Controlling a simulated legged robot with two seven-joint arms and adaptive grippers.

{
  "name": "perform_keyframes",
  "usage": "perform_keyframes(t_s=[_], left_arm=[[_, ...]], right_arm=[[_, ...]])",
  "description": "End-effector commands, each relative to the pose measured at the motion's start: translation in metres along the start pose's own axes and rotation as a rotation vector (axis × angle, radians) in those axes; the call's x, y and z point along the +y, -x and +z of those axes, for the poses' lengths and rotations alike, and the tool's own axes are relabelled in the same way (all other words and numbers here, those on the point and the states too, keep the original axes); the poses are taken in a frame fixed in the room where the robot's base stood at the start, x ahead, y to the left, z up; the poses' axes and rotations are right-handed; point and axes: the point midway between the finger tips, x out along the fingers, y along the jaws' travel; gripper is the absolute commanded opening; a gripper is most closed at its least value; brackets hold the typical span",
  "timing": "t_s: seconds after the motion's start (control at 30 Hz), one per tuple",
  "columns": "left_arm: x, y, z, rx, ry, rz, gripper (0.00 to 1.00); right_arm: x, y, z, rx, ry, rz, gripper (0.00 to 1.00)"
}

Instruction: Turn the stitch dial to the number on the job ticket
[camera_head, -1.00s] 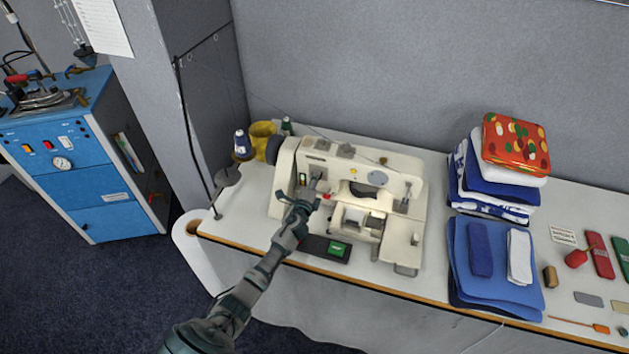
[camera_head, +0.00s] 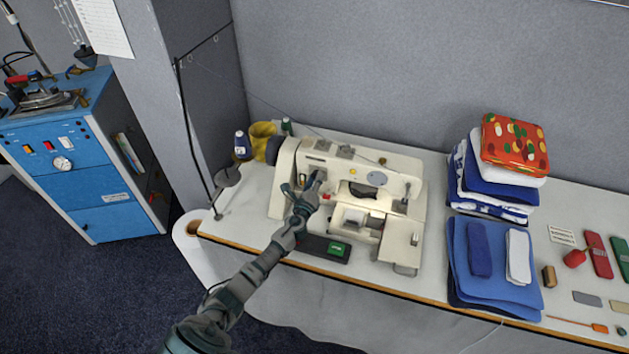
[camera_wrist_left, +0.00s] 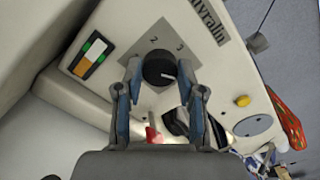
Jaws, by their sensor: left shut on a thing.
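The sewing machine (camera_head: 350,160) is cream and stands on the table. Its stitch dial (camera_wrist_left: 159,68) is a round black knob on a grey plate, seen in the left wrist view. The numbers 2 and 3 show above the knob; any others are hidden by my fingers. A white mark on the knob points to the right in that view. My left gripper (camera_wrist_left: 159,72) is shut on the dial, one finger on each side; in the head view the gripper (camera_head: 317,178) covers the dial. A small printed card (camera_head: 562,235) lies at right; its text is unreadable. My right gripper is not in view.
Folded cloth (camera_head: 495,260) and a stack with a red patterned pack (camera_head: 515,140) stand to the right. Thread spools (camera_head: 241,145) stand behind left. A blue cabinet (camera_head: 75,165) is at far left.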

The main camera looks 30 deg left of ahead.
Motion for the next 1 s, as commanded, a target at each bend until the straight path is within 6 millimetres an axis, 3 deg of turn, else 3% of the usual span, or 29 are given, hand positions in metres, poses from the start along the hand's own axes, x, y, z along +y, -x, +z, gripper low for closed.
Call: perform_keyframes(t_s=[0.03, 0.4, 0.43, 0.5, 0.53, 0.83, 1.0], left_arm=[[0.006, 0.003, -0.009, 0.014, -0.005, 0.009, 0.04], [0.006, 0.003, -0.009, 0.015, -0.007, 0.009, 0.04], [0.006, 0.003, -0.009, 0.014, -0.007, 0.009, 0.43], [0.005, 0.003, -0.008, 0.013, -0.007, 0.008, 0.61], [0.005, 0.003, -0.008, 0.012, -0.007, 0.007, 0.64], [0.003, 0.003, -0.003, 0.005, -0.006, 0.003, 0.64], [0.003, 0.022, -0.004, 0.006, -0.007, 0.003, 0.64]], right_arm=[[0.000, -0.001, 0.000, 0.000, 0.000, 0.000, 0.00], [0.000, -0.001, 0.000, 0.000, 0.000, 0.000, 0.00], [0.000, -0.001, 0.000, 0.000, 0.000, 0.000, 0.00], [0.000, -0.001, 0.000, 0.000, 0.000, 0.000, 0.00], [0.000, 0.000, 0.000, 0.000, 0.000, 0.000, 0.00], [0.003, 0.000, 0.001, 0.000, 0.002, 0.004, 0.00], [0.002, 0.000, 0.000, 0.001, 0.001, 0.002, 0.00]])
